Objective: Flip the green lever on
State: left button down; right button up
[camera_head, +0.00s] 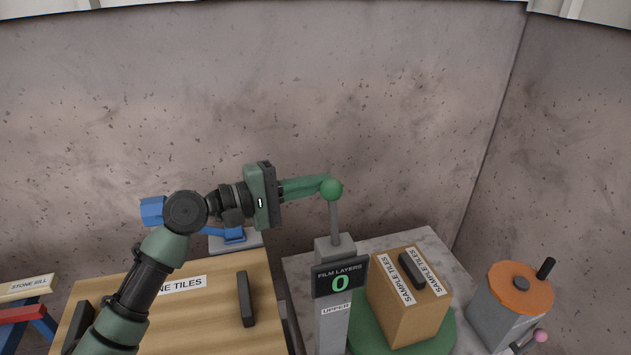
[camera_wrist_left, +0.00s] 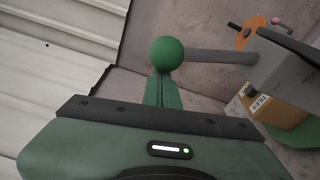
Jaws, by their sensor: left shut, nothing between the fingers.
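The green lever is a grey rod with a green ball knob (camera_head: 331,188) on top. In the head view it stands about upright from a grey post (camera_head: 334,247). My left gripper (camera_head: 316,186) is shut and empty, its green fingers level with the knob and reaching it from the left. In the left wrist view the knob (camera_wrist_left: 167,53) sits at the fingertips (camera_wrist_left: 164,76) and hides their ends. I cannot tell whether they touch. My right gripper is not in view.
A sign (camera_head: 340,278) on the post reads "FILM LAYERS 0", with an "UPPER" label below. A sample tiles box (camera_head: 408,300) stands on a green round table (camera_head: 440,338). An orange-topped machine (camera_head: 521,287) is at right. A tiles crate (camera_head: 215,318) lies below my left arm.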

pick_arm(q)
jog(key=s+d+r+m+h+b, duration=0.1)
jog(key=s+d+m+b, duration=0.2)
jog(key=s+m+b, duration=0.6)
jog(key=shift+s+r+m+h, duration=0.2)
jog(key=shift+s+m+h, duration=0.15)
jog(key=shift+m, duration=0.55)
jog(key=shift+d+f, duration=0.1)
jog(key=shift+d, duration=0.05)
